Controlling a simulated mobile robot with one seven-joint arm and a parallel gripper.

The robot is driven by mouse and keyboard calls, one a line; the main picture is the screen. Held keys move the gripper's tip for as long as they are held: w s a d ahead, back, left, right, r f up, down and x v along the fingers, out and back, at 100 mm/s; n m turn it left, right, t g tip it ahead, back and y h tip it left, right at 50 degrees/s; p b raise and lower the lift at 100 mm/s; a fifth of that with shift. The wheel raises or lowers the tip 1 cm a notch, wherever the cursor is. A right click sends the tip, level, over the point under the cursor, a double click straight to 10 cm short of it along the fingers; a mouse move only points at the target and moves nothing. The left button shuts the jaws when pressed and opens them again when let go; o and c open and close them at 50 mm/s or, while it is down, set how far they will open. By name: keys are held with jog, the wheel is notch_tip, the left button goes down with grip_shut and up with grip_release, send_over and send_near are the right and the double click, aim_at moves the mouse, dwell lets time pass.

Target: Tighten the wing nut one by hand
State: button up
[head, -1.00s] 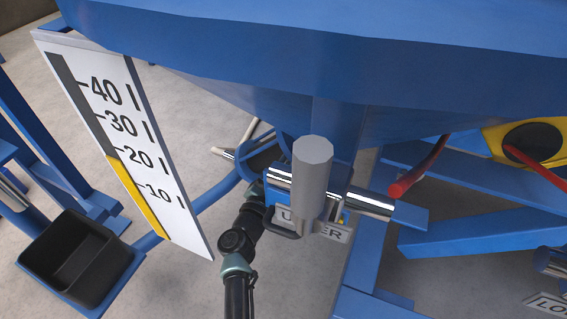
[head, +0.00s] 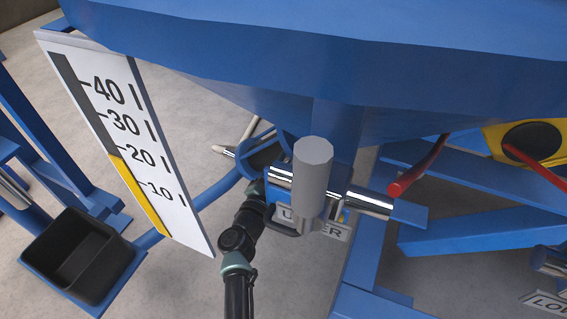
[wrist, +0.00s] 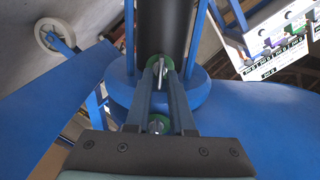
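In the wrist view my gripper (wrist: 158,72) reaches forward with its two long fingers apart. A small metal fastener on a green round base (wrist: 161,67) shows at the fingertips, in line with the gap. It may be a wing nut; I cannot tell whether the fingers touch it. A second metal piece on a green base (wrist: 158,123) shows between the fingers nearer the palm. Both are close to a dark vertical column (wrist: 163,28) and a blue round collar (wrist: 190,92). In the head view my gripper is hidden behind the machine's blue parts and grey cylinder.
A grey upright cylinder (head: 312,170), a chrome bar (head: 368,202) and a partly hidden sign (head: 332,230) stand close to my arm. Red handles (head: 418,168) stick out at right.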

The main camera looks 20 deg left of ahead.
jog(key=s+p, duration=0.7)
jog(key=s, duration=0.6)
jog(key=shift+a+p, duration=0.25)
jog(key=shift+p, duration=0.15)
